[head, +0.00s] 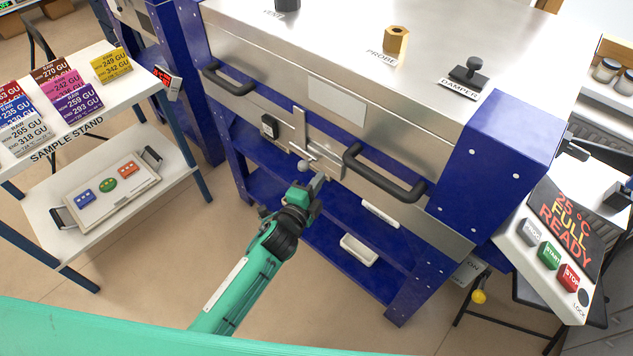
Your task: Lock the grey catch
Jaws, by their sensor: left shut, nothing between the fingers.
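The grey catch (312,152) is on the front of the steel kiln (337,100), between the two dark handles. It has an upright metal strip and a small lever with a rounded grey knob (303,166). My left gripper (319,180) reaches up from below, with its fingertips just right of and below the knob. It is shut with nothing in it. I cannot tell whether the fingertips touch the catch. The gripper partly covers the lower part of the catch area. My right gripper is not in view.
Dark handles (385,178) stick out from the kiln front, one close right of the catch. A blue lower shelf (330,225) lies below. A control panel (555,250) stands at right, and a white sample stand (85,108) at left. Floor between stand and kiln is clear.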

